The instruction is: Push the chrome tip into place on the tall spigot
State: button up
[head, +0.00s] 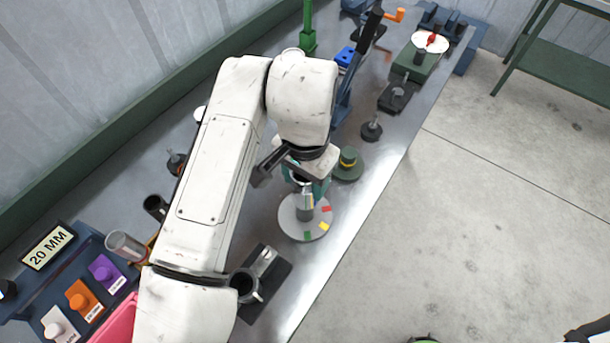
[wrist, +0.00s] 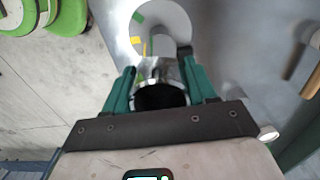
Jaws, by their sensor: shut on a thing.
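The chrome tip (wrist: 158,72) is a short shiny tube with a dark open end facing the wrist camera. My gripper (wrist: 160,84) is shut on it, with a teal finger on each side. The tall spigot (head: 305,208) is a grey post on a pale round disc (head: 289,222) with red, yellow and green marks. In the head view my gripper (head: 306,180) is right over the spigot and mostly hides the tip. In the wrist view the spigot (wrist: 164,47) lies just beyond the tip's far end. I cannot tell whether the tip is around it or only close.
A green flanged piece (head: 347,166) stands close to the right of the disc. A black clamp block (head: 262,272) lies in front. A blue tray (head: 85,255) with coloured plugs is at left. The bench's right edge is near, with open floor beyond.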

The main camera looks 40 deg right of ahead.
jog(key=shift+f+b, duration=0.65)
jog(key=shift+f, duration=0.3)
jog(key=shift+f, duration=0.4)
jog(key=shift+f+b, duration=1.55)
jog(key=shift+f, duration=0.25)
jog(key=o, duration=1.1)
jog(key=shift+r, duration=0.1)
notch_tip(320, 180, up, 11)
jog(key=shift+f, duration=0.15)
